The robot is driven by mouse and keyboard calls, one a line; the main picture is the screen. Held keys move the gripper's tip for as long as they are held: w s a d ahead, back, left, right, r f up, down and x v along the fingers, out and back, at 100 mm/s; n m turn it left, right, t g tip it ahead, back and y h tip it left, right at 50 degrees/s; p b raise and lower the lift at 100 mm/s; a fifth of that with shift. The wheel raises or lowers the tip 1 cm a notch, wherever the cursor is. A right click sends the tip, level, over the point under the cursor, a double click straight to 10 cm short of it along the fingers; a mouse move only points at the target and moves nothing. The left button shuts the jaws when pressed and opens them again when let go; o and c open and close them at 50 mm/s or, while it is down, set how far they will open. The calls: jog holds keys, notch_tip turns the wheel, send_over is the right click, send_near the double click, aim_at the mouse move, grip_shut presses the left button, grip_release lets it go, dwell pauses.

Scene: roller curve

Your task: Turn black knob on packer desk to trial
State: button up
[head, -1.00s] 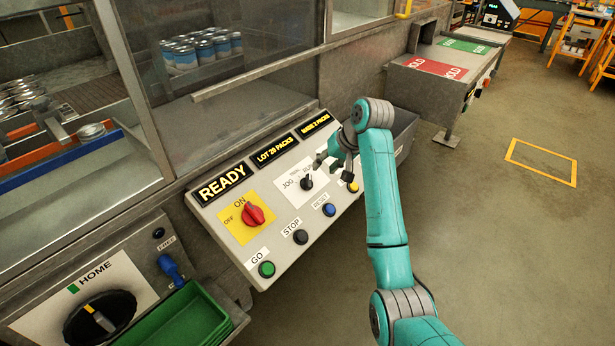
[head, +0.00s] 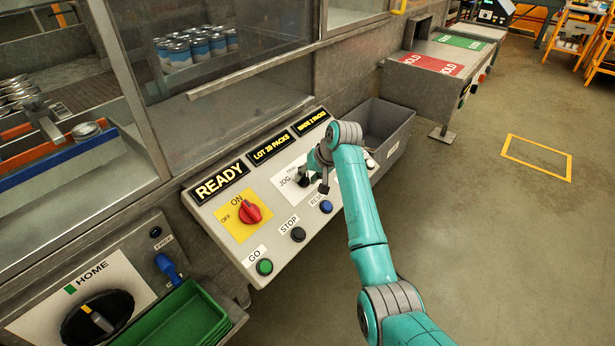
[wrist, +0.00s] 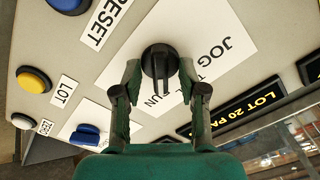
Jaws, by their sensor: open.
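The black knob (wrist: 160,62) sits on a white plate of the packer desk (head: 223,225). In the wrist view its grip ridge points down the picture, and JOG is readable to its right. The other labels are partly covered by my finger. My gripper (wrist: 161,78) is open, with one finger on each side of the knob; I cannot tell whether they touch it. In the head view my gripper (head: 317,178) is over the white plate and hides most of the knob (head: 302,181).
A red ON/OFF switch (head: 250,212) is left of the plate. Green (head: 264,267), black (head: 298,234) and blue (head: 326,207) buttons line the front edge. In the wrist view, a yellow button (wrist: 33,80) and a blue knob (wrist: 86,134) are close. A grey bin (head: 385,128) stands beyond.

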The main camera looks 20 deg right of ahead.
grip_shut()
jog(key=shift+n, duration=0.3)
jog(key=n, duration=0.4)
jog(key=shift+n, duration=2)
